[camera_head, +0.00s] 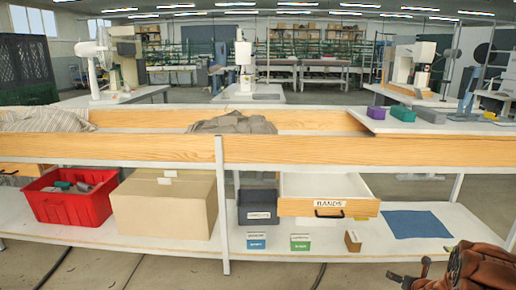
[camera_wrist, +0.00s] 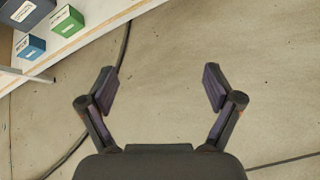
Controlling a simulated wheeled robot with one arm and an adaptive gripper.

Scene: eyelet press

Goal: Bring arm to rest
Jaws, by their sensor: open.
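My gripper (camera_wrist: 160,90) is open and empty in the wrist view, its two fingers spread wide above the bare concrete floor. Nothing lies between the fingers. In the wrist view, the shelf edge with a blue box (camera_wrist: 31,47) and a green box (camera_wrist: 67,22) is at the upper left, apart from the gripper.
The lower shelf holds a red bin (camera_head: 72,200), a cardboard box (camera_head: 165,205), a dark bin (camera_head: 258,206), a drawer labelled BANDS (camera_head: 330,209) and a blue mat (camera_head: 417,224). Small coloured blocks (camera_head: 403,113) lie on the bench top. The floor (camera_wrist: 190,130) under my gripper is clear except for a cable.

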